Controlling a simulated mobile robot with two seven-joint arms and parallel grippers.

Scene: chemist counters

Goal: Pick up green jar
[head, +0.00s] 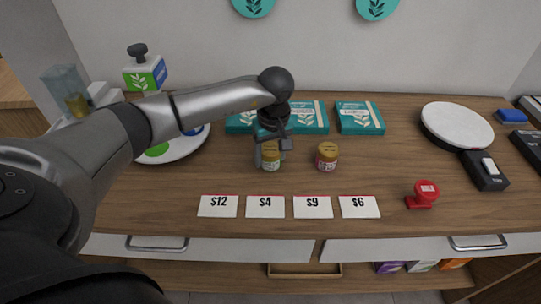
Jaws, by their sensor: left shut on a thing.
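A small jar with a golden lid and a pale, greenish label (271,163) is at the middle of the counter in the head view. My left gripper (270,150) reaches down over it from above and is shut on it, with fingers at its sides. The gripper partly covers the lid. I cannot tell whether the jar still touches the counter. A similar jar with a red label (327,160) stands upright just to the right, apart from the gripper. My right gripper is not in view.
Teal boxes (360,118) lie behind the jars. Price cards (265,207) lie in front, with a red stamp (424,194) to their right. A white plate (180,148) is at left and a round scale (457,126) at right. Bare wood lies right of the red jar.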

